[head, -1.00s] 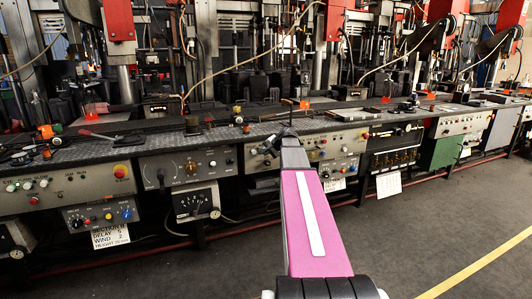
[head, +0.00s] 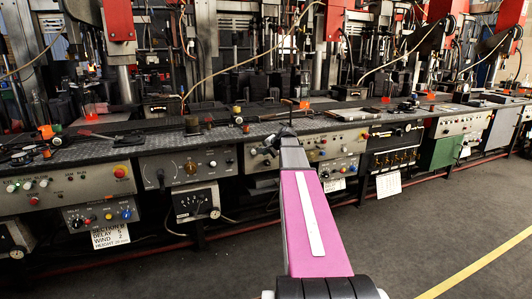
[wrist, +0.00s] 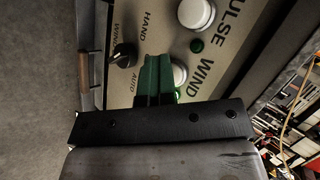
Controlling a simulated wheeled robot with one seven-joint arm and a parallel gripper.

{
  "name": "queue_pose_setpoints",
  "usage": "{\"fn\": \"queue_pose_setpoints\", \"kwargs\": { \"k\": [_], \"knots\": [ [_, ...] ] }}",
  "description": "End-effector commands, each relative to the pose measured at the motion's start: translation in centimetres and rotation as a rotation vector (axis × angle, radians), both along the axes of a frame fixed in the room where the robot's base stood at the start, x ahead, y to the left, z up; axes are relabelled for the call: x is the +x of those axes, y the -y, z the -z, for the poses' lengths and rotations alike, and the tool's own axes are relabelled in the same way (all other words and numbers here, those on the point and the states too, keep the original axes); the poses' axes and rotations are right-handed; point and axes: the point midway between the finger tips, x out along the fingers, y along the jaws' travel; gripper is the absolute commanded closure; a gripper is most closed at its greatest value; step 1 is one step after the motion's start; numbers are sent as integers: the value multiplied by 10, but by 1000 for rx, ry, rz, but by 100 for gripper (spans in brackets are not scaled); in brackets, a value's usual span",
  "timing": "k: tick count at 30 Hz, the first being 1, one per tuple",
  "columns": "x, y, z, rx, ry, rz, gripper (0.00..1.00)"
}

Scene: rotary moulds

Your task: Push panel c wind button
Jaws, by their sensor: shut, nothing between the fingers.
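In the wrist view, the grey panel (wrist: 222,60) carries a white button (wrist: 179,75) beside the printed word WIND. My gripper (wrist: 157,60) has green fingers, closed together with nothing between them. The fingers are right beside the WIND button, on its left, and overlap its edge in the picture. I cannot tell whether they touch it or the panel. In the head view, my arm reaches to the control panels along the bench, and its end is near a grey panel (head: 255,160) that it partly hides. No panel letter c is readable.
In the head view, other panels line the bench (head: 150,140). The floor (head: 400,240) at the right is clear.

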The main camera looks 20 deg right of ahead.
Motion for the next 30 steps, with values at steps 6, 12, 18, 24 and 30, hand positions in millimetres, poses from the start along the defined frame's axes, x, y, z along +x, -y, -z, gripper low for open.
{"fn": "queue_pose_setpoints", "kwargs": {
  "k": [6, 12, 18, 24, 30],
  "knots": [
    [1, 1, -2, 1, 9, 3, 100],
    [0, 1, -2, 1, 9, 3, 100],
    [-4, 1, -2, 1, 9, 3, 100],
    [-21, 1, -1, 0, 7, 4, 100],
    [-39, 1, -1, -1, 5, 2, 100]
  ]
}}
